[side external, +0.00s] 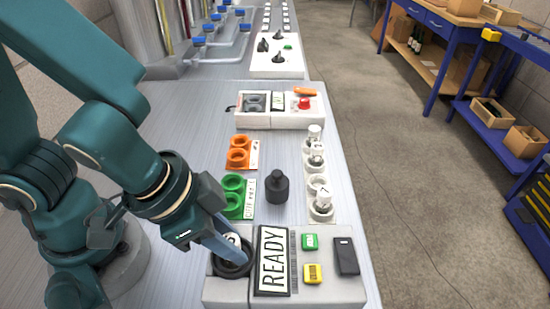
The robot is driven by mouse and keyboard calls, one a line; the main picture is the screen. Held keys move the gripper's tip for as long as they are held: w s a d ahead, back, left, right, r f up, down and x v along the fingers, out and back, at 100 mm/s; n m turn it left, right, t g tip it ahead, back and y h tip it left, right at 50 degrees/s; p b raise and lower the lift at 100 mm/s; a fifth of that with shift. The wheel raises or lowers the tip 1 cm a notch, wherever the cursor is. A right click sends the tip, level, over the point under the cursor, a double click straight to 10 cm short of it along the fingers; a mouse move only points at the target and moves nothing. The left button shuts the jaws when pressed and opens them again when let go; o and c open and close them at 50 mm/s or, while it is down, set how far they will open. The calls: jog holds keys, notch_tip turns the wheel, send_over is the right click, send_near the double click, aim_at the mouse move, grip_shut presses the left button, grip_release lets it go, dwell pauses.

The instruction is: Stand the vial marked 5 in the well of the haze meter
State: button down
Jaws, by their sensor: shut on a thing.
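The haze meter (335,290) is a pale box at the front, with a display reading READY (273,262). Its well is a black ring (232,269) at the box's left end. My gripper (230,250) points down at the well and is shut on a white-topped vial (233,240). The vial is at the well's opening, and its lower part is hidden by the fingers and ring. I cannot read its mark clearly, nor tell whether it touches the bottom of the well.
A white rack (318,184) holds several vials to the right. A black knobbed object (276,187) stands mid-bench. Green rings (234,183) and orange rings (238,142) lie left of it. A box with a red button (304,103) stands behind. Bare bench separates these.

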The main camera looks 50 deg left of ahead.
jog(key=shift+f, duration=0.8)
jog(key=c, duration=0.5)
grip_release()
jog(key=shift+s, duration=0.1)
jog(key=shift+c, duration=0.2)
jog(key=c, duration=0.3)
jog(key=shift+o, duration=1.1)
jog(key=shift+r, duration=3.1)
